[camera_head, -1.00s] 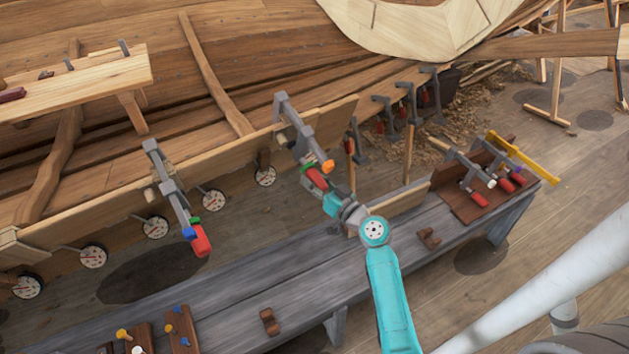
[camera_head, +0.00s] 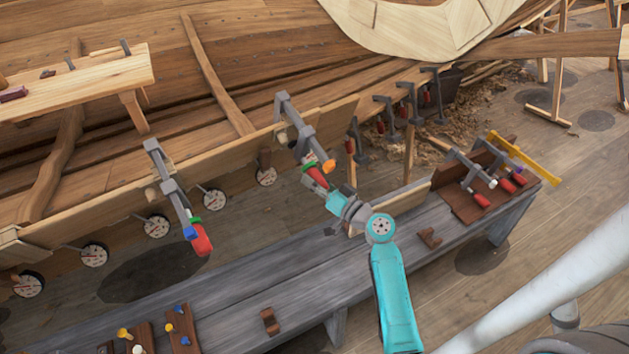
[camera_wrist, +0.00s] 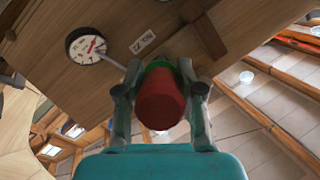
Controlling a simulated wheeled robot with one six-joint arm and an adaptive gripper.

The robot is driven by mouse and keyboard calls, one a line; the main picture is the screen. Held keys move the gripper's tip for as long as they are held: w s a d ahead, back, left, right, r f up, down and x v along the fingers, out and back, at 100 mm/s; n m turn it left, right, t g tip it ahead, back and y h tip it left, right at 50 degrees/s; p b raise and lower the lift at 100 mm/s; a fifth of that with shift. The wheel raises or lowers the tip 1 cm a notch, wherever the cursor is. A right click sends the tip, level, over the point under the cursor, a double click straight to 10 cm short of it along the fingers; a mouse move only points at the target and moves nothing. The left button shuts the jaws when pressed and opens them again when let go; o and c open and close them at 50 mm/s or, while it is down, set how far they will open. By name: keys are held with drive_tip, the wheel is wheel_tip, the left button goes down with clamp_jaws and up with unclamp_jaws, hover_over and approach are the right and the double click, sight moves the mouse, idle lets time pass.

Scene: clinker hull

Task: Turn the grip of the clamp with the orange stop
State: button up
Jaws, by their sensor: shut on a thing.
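The clamp with the orange stop (camera_head: 329,166) hangs on the plank edge at the middle of the head view, its grey bar (camera_head: 293,115) slanting down to the right. Its red grip (camera_head: 315,176) points down toward my gripper (camera_head: 325,191). In the wrist view the red grip (camera_wrist: 160,100) sits between my two fingers, with a green collar behind it. My gripper is shut on this grip. The orange stop does not show in the wrist view. A second clamp with a blue stop (camera_head: 190,232) and red grip (camera_head: 202,243) hangs to the left.
A grey bench (camera_head: 240,303) runs below my arm, with brown wooden blocks on it. A brown rack (camera_head: 470,203) with more clamps stands at its right end. Several round dials (camera_head: 155,226) hang under the plank; one dial (camera_wrist: 86,46) shows in the wrist view.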

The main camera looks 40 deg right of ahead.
drive_tip(key=o, duration=1.2)
drive_tip(key=shift+c, duration=0.2)
drive_tip(key=s, duration=1.2)
drive_tip(key=shift+d+f, duration=0.3)
drive_tip(key=shift+f, duration=0.05)
